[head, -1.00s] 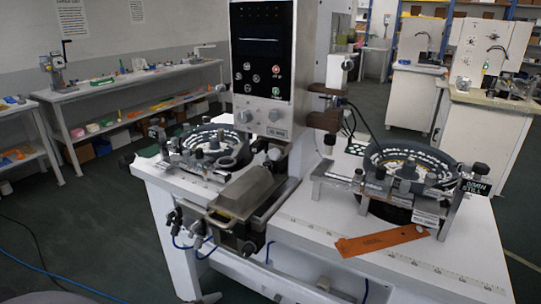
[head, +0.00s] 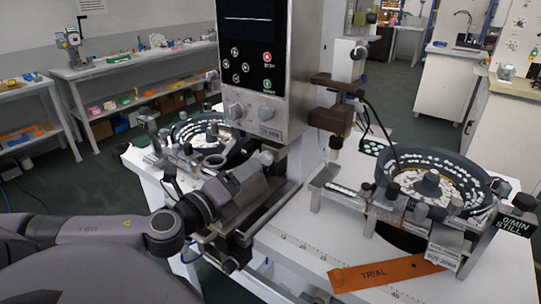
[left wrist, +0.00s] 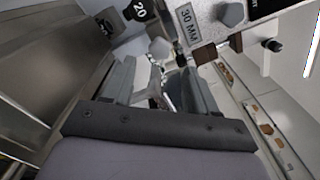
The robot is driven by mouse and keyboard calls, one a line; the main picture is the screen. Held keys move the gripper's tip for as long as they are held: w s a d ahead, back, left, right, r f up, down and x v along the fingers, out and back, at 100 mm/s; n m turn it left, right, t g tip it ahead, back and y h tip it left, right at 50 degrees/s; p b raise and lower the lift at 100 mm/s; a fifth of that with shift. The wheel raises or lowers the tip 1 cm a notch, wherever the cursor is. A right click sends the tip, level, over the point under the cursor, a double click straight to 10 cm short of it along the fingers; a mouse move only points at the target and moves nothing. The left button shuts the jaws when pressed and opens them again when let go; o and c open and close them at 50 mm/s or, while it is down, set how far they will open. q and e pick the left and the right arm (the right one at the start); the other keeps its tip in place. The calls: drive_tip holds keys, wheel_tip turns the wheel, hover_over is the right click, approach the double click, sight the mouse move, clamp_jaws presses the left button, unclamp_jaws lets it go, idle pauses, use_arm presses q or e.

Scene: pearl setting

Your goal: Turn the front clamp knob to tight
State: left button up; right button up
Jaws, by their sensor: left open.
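My left gripper (head: 245,172) reaches in from the left at the middle of the machine, below the control panel. Its jaws are open, with two grey fingers in the left wrist view (left wrist: 155,75). A pale grey knob (head: 267,157) sits just past the fingertips in the head view. A similar pale knob (left wrist: 160,48) shows beyond the finger gap in the wrist view, with a silver bracket between the fingers. I cannot tell for certain that this is the front clamp knob, nor read its setting. My right gripper is not in view.
The control panel (head: 247,60) and its lower knobs (head: 235,110) stand just above the hand. A round feeder bowl (head: 430,180) is at right, another (head: 205,130) behind left. An orange TRIAL tag (head: 385,272) lies on the white table (head: 300,255).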

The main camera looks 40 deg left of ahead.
sight(264, 160)
use_arm(q)
drive_tip(key=shift+w+b, duration=0.3)
drive_tip(key=shift+w, duration=0.45)
drive_tip(key=shift+w+a+b, duration=0.15)
drive_tip(key=shift+w+b, duration=0.1)
drive_tip(key=shift+w, duration=0.5)
drive_tip(key=shift+w+a+b, duration=0.1)
drive_tip(key=shift+w+b, duration=0.15)
drive_tip(key=shift+w, duration=0.45)
drive_tip(key=shift+w+a, duration=0.15)
drive_tip(key=shift+w, duration=0.9)
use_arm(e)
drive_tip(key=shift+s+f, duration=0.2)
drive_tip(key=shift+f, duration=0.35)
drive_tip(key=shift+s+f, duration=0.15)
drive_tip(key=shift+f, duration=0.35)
use_arm(q)
drive_tip(key=c, duration=1.1)
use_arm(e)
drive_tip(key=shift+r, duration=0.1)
